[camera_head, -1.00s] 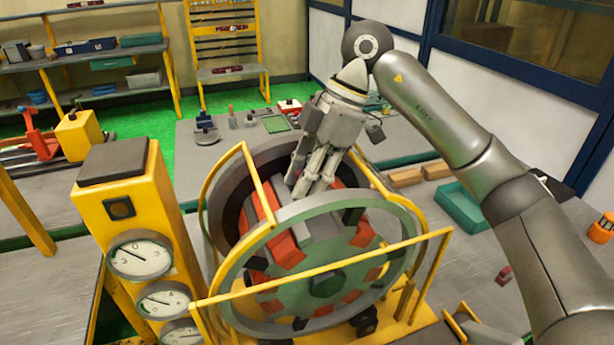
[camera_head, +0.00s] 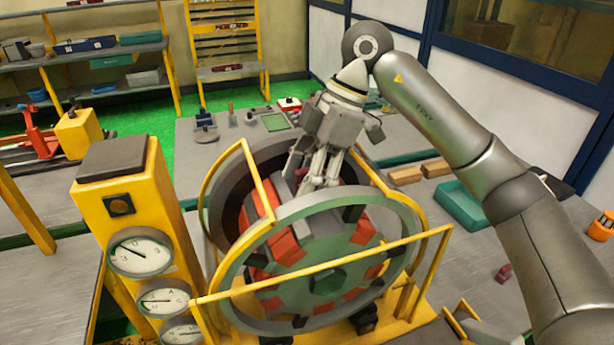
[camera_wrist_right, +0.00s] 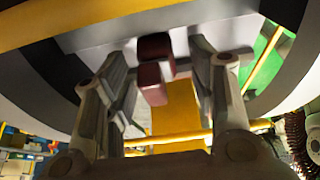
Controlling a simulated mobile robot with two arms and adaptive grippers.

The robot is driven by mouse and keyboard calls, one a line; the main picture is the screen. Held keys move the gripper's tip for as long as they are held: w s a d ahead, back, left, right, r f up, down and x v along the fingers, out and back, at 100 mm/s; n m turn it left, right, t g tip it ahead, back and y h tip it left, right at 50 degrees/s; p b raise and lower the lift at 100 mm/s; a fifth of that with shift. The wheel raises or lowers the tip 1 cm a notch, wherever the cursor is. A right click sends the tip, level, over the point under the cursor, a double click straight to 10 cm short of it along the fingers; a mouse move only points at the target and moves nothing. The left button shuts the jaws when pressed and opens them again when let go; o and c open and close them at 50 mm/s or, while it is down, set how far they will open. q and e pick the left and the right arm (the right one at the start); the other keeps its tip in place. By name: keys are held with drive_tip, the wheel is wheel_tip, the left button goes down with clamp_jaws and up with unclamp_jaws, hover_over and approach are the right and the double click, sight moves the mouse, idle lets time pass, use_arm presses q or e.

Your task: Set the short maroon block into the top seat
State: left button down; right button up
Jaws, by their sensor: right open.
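The short maroon block (camera_wrist_right: 152,82) shows in the right wrist view between the two fingers of my right gripper (camera_wrist_right: 160,62). There is a gap between the block and the right finger; contact on the left side is hard to tell. In the head view my right gripper (camera_head: 307,172) is open over the top of the stator (camera_head: 278,283), and a small maroon patch (camera_head: 301,173) shows between its fingers. The block appears to sit at the top of the stator; how deep it is in the top seat is hidden. My left gripper is not in view.
Yellow rails (camera_head: 330,267) and a grey-green ring surround the stator. A yellow gauge post (camera_head: 135,205) stands at the left. A teal tray (camera_head: 462,204) and another small maroon piece (camera_head: 504,273) lie on the table at the right.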

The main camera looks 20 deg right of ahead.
drive_tip(key=v, duration=1.2)
idle(1.5)
